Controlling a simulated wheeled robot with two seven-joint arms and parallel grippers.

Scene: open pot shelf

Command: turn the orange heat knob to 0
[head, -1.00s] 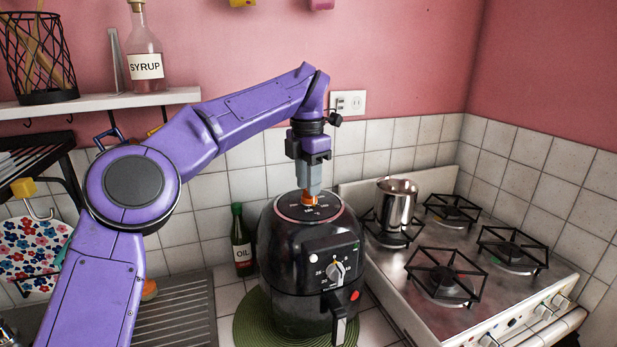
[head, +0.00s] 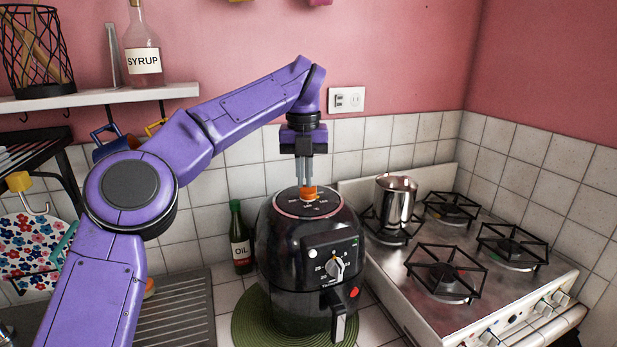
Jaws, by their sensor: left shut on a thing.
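The orange heat knob (head: 308,194) sits on the round top of the black air fryer (head: 290,240). My left gripper (head: 306,184) points straight down from above, shut on the orange heat knob. The fingers hide part of the knob, and the markings around it are too small to read. A second, pale knob (head: 336,269) is on the fryer's front, above the handle. My right gripper is not in view.
The fryer stands on a green round mat (head: 248,325). An oil bottle (head: 240,240) is close on its left. A gas stove (head: 400,268) with a steel pot (head: 396,202) is on its right. A shelf (head: 100,100) holds a syrup bottle (head: 143,55).

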